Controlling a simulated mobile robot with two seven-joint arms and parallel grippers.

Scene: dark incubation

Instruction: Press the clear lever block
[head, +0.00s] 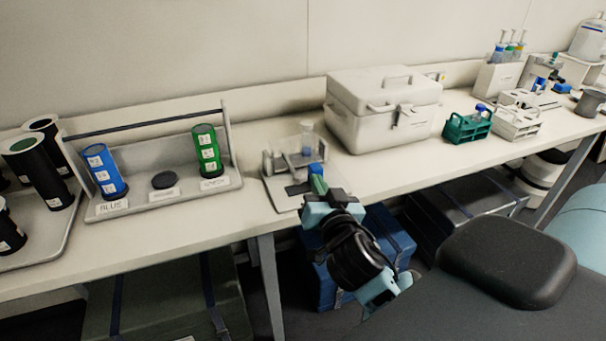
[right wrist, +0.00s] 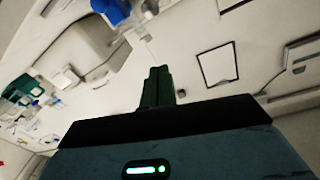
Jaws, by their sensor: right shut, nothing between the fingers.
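A small clear and grey device (head: 272,163), which looks like the clear lever block, stands on the bench near the middle of the head view. A small clear vial (head: 307,137) stands at its back. My right gripper (head: 317,178) is at the front of the device, its fingers shut and empty. The arm partly hides the device's front, and I cannot tell whether the fingertips touch it. In the right wrist view the green fingers (right wrist: 158,82) are together, with pale surfaces around them; the lever cannot be made out there. My left gripper is not in view.
A grey rack (head: 150,205) with a blue and a green cylinder stands left of the device. A white lidded box (head: 385,118) is close behind to the right. A green tube rack (head: 467,127) stands farther right.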

